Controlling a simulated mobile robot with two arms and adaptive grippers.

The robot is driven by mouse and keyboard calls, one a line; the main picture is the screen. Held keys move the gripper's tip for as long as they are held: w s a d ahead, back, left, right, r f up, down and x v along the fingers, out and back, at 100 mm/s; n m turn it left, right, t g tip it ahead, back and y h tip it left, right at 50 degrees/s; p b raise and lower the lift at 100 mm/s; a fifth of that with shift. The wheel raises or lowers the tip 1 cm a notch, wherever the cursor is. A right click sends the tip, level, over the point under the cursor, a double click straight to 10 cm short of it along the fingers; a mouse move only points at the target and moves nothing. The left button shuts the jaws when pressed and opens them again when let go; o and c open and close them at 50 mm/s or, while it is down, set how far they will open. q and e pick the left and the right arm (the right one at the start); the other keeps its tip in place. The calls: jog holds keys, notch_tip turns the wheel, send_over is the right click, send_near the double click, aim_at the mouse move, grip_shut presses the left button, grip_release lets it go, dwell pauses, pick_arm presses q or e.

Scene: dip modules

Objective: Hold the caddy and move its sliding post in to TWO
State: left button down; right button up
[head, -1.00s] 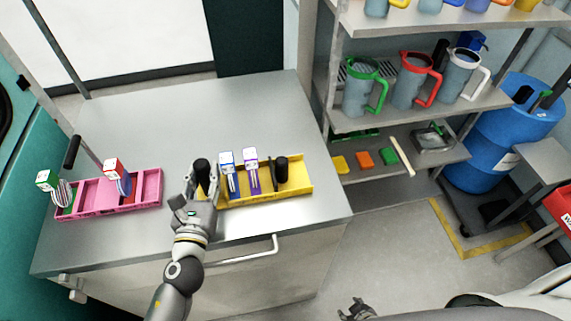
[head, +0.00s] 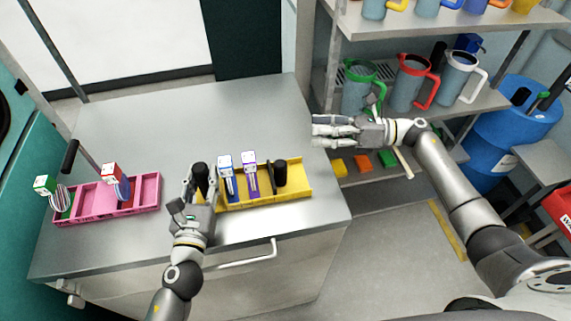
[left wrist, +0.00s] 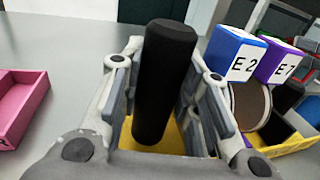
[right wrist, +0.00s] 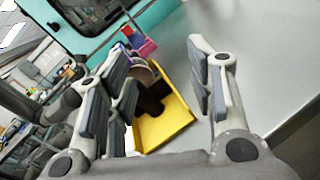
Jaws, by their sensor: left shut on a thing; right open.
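A yellow caddy (head: 298,178) sits on the metal table, also seen in the right wrist view (right wrist: 168,128). A black upright handle (head: 201,174) stands at its left end; my left gripper (head: 197,193) is shut on it, and its fingers flank the handle in the left wrist view (left wrist: 165,75). Two modules, blue E2 (head: 227,182) and purple E7 (head: 251,180), stand in the caddy. A black post (head: 280,173) stands right of them, beside a thin dark upright plate. My right gripper (head: 320,131) is open and empty, above and right of the caddy. Any TWO marking is unreadable.
A pink caddy (head: 147,190) with a green and a red module stands left on the table. Shelves with handled jugs (head: 411,82) stand at the right, behind my right arm. The table behind the yellow caddy is clear.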

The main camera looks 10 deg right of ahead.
aim_at(286, 166)
jog(key=s+n+g+h, duration=0.3)
jog(key=s+n+g, duration=0.2)
jog(key=n, duration=0.3)
jog(key=x, duration=0.7)
jog(key=f+x, duration=0.1)
jog(key=x, duration=0.3)
jog(key=shift+d, duration=0.1)
grip_shut()
